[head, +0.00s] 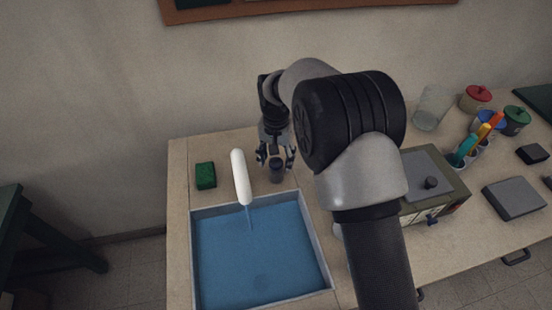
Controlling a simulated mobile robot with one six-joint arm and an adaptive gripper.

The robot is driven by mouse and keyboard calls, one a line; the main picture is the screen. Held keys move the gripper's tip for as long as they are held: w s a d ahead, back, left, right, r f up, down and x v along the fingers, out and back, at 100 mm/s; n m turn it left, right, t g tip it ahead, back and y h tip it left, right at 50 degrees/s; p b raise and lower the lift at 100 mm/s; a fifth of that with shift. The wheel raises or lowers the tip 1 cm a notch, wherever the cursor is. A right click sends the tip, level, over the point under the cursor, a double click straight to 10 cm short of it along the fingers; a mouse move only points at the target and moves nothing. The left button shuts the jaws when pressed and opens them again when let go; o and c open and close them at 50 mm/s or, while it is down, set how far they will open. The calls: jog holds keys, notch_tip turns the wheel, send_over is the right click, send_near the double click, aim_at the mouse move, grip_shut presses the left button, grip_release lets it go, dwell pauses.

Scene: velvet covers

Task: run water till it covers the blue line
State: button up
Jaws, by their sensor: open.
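The basin (325,246) is set into the counter and holds blue-looking water (255,262). A thin stream runs from the white spout (240,176) into it. A darker round patch shows through the water near the front. I cannot make out a blue line on the basin walls. My gripper (276,159) is open, pointing down behind the basin and right of the spout. A dark round knob (277,172) stands just below and between its fingers; I cannot tell whether they touch it.
A green sponge (205,175) lies left of the spout. To the right are an olive box-like appliance (455,190), a glass jar (432,108), a red-lidded pot (476,97), a green-lidded pot (515,120), colored utensils and a grey slab (513,199). A dark table (45,230) stands at left.

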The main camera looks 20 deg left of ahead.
jog(key=c, duration=1.1)
jog(key=shift+o, duration=0.2)
jog(key=shift+r+n+p, duration=0.15)
jog(key=shift+n+p, duration=1.2)
jog(key=shift+n, duration=0.65)
jog(key=o, duration=1.1)
jog(key=shift+c, duration=0.2)
